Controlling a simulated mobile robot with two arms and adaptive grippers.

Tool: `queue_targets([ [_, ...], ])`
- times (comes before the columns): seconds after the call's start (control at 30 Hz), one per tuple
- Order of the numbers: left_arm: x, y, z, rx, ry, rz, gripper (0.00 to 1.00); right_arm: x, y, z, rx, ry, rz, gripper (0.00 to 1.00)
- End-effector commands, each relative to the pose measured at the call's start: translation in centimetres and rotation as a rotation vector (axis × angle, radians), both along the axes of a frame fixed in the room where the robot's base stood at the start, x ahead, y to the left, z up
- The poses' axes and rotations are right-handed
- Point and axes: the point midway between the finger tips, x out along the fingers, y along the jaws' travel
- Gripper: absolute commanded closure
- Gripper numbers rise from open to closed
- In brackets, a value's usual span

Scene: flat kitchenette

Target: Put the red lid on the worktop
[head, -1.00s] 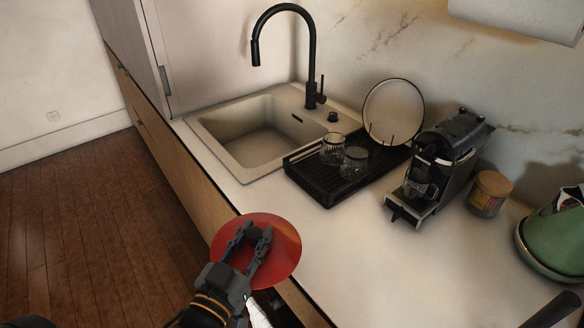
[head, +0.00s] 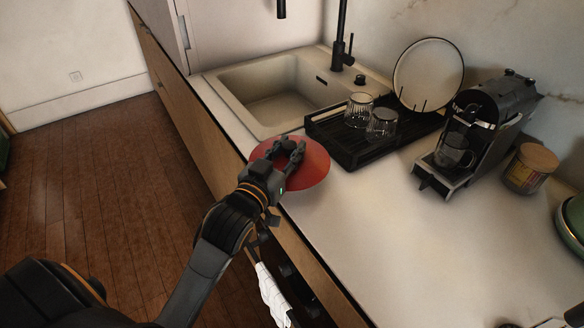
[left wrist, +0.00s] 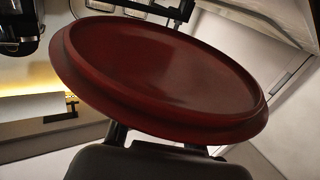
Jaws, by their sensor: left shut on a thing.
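The red lid (head: 308,168) is a round, glossy disc over the front edge of the worktop (head: 400,245), just in front of the sink and drying rack. My left gripper (head: 286,150) is shut on the lid at its middle, from the front left; its fingers hide the grip point. I cannot tell whether the lid touches the worktop or is a little above it. In the left wrist view the lid (left wrist: 165,80) fills the middle, tilted, and hides most of the fingers. My right gripper does not show.
The sink (head: 265,90) lies behind the lid. A black drying rack (head: 345,145) with two glasses and a round plate (head: 428,75) stands beyond it. A coffee machine (head: 480,130), a jar (head: 530,168) and a green object (head: 572,225) stand right.

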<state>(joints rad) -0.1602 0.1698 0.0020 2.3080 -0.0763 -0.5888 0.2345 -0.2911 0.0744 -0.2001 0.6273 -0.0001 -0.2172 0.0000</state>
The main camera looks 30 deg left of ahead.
Motion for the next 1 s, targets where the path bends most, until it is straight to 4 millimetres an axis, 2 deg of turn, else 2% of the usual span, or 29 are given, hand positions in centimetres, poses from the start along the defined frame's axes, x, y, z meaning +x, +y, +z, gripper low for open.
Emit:
queue_targets([
  [0.1, 1.3, 0.3, -1.4, 0.001, -0.005, 0.0, 1.0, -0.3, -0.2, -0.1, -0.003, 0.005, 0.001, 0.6],
  [0.33, 2.6, 0.5, -3.2, 0.001, -0.004, 0.0, 1.0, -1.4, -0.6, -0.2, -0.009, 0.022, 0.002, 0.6],
  [0.5, 2.4, 0.5, -5.5, 0.0, -0.004, -0.001, 1.0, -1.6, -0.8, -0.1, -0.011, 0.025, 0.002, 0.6],
  [0.93, 2.4, 0.5, -6.2, 0.001, -0.007, -0.001, 1.0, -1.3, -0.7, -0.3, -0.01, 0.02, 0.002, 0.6],
  [0.97, 2.4, 0.5, -6.2, 0.001, -0.005, -0.001, 0.66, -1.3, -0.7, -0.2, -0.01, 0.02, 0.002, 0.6],
  [1.0, 2.4, 0.5, -6.1, 0.001, -0.005, -0.001, 0.58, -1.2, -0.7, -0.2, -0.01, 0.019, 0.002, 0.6],
])
